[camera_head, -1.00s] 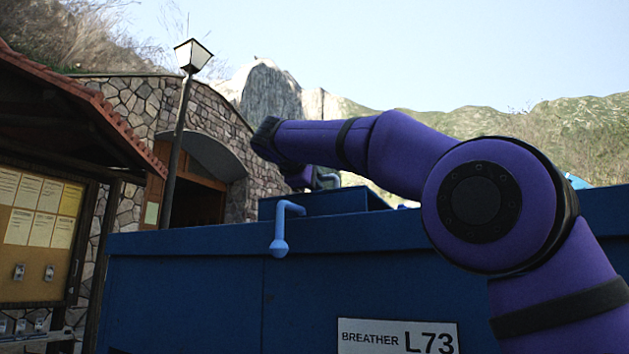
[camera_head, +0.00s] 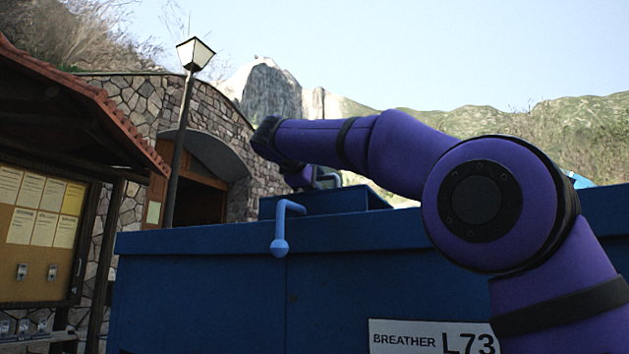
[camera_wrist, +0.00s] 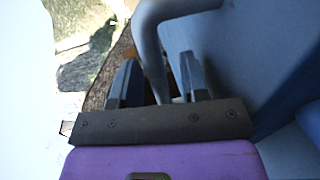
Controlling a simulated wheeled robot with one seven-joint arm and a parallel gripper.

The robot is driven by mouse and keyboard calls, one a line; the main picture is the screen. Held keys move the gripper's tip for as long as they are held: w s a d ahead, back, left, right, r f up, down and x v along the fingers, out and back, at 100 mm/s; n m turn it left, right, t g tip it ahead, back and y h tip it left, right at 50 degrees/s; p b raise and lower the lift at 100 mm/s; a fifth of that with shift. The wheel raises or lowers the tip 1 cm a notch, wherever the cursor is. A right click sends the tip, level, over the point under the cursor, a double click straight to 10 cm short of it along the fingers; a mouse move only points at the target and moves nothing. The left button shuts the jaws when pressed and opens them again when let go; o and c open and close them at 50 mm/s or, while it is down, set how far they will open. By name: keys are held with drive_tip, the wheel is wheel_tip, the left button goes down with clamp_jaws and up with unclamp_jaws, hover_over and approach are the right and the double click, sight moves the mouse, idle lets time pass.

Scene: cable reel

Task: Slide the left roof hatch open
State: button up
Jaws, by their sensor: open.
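The blue raised hatch (camera_head: 335,201) sits on top of the large blue cabinet in the head view. A grey-blue bar handle (camera_head: 329,180) stands at it, partly behind my arm's end. In the wrist view the handle (camera_wrist: 151,45) is a bent bar running off the blue surface on the right. My gripper (camera_wrist: 159,60) is open, with its two dark fingers apart and the bar passing between them in the picture. I cannot tell whether either finger touches the bar. In the head view my forearm mostly hides the gripper.
The blue cabinet (camera_head: 220,290) fills the foreground, with a "BREATHER L73" label (camera_head: 430,338). A light-blue bent pipe with a ball end (camera_head: 280,232) hangs over its front edge. A roofed notice board (camera_head: 40,220) and a lamp post (camera_head: 180,150) stand left.

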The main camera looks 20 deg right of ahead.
drive_tip(key=v, duration=1)
drive_tip(key=shift+s+a+r, duration=0.1)
drive_tip(key=shift+s+a, duration=0.2)
idle(0.4)
